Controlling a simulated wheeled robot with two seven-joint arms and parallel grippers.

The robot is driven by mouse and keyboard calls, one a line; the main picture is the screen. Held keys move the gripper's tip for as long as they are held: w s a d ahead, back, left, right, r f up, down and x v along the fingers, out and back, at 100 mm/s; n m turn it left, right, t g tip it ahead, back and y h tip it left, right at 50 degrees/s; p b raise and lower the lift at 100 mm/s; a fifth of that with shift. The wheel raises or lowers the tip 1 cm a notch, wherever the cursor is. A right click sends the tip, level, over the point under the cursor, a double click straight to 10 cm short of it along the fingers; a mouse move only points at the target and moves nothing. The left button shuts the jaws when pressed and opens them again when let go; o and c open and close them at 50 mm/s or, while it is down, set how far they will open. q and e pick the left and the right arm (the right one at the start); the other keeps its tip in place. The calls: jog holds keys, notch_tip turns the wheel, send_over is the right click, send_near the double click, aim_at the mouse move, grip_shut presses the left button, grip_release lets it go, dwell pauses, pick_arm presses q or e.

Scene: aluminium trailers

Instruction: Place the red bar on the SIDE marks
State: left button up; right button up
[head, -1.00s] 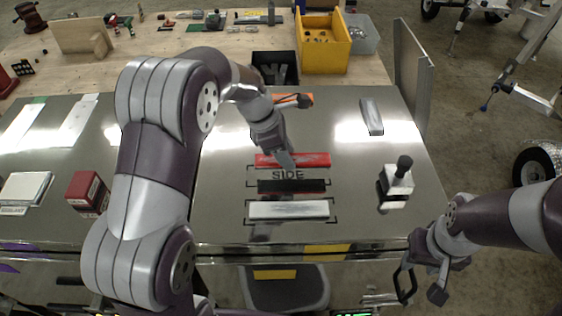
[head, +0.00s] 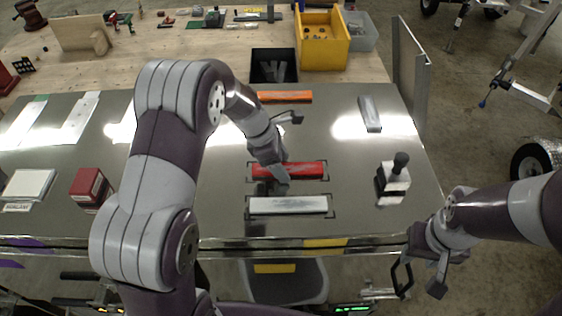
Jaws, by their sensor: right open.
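The red bar (head: 305,170) lies level at the corner marks (head: 327,178) in the middle of the metal top, just behind the white bar (head: 290,205). My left gripper (head: 276,178) is over the left half of the red bar and looks shut on it. The fingers hide part of the bar, and the SIDE lettering is not visible. Whether the bar touches the surface is hard to tell. The white bar lies within its own corner marks. My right gripper (head: 420,278) is open and empty, beyond the front right edge.
An orange bar (head: 284,97) lies farther back, with a grey bar (head: 370,114) to its right. A black-handled block (head: 393,180) stands on the right. A red box (head: 90,188) and white block (head: 28,185) are on the left. A yellow bin (head: 322,45) stands behind.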

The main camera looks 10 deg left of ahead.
pick_arm(q)
jog(key=shift+r, duration=0.15)
jog(key=shift+a+r, duration=0.15)
jog(key=shift+r, duration=0.15)
jog(key=v, duration=0.6)
jog(key=shift+a+r+b, duration=0.1)
jog(key=shift+r+b, duration=0.25)
jog(key=p+v, duration=0.3)
jog(key=v, duration=0.1)
jog(key=s+f+m+y, duration=0.1)
jog(key=s+m, duration=0.5)
jog(key=m, duration=0.1)
jog(key=s+f+m+y, duration=0.1)
jog(key=s+m+y, duration=0.1)
jog(key=s+m, duration=0.4)
jog(key=s+f+m+y, duration=0.1)
jog(key=s+f+m, duration=0.1)
jog(key=s+m, duration=0.4)
jog(key=shift+a+f+m, duration=0.1)
jog(key=shift+m, duration=1.1)
jog(key=shift+s, duration=0.2)
jog(key=shift+w, duration=0.15)
